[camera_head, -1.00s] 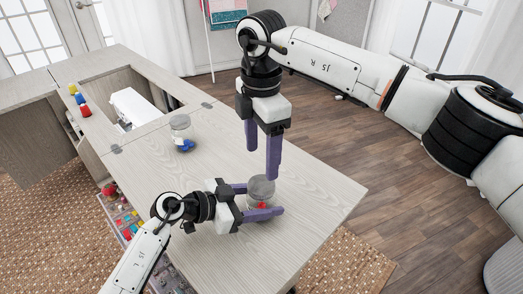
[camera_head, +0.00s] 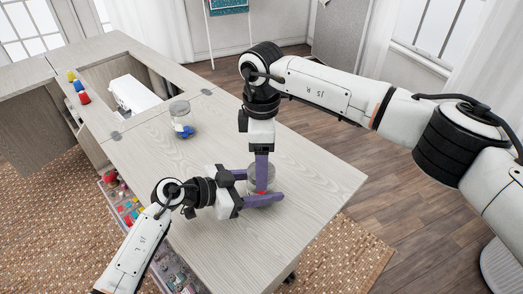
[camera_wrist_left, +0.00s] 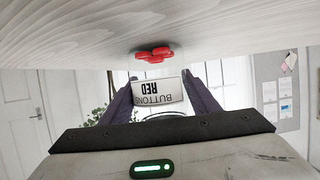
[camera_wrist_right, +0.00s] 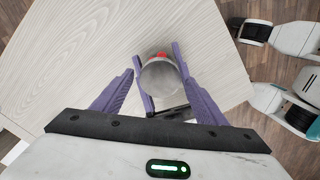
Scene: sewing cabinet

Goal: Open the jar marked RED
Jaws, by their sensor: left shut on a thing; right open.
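The jar marked RED (camera_head: 260,169) stands on the cabinet top, clear with a grey round lid. Its label reads BUTTONS RED upside down in the left wrist view (camera_wrist_left: 158,92), with red buttons inside (camera_wrist_left: 154,54). My left gripper (camera_head: 266,187) is shut on the jar's body from the side. My right gripper (camera_head: 262,186) points down over the jar. In the right wrist view the lid (camera_wrist_right: 160,78) shows between the open right fingers (camera_wrist_right: 155,58); I cannot tell whether they touch it. The lid appears to be on the jar.
A second clear jar (camera_head: 180,112) with blue buttons stands farther back on the cabinet top (camera_head: 320,180). A white sewing machine (camera_head: 128,92) sits in the recess. Yellow, blue and red spools (camera_head: 78,86) line the left edge. The right part of the top is bare.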

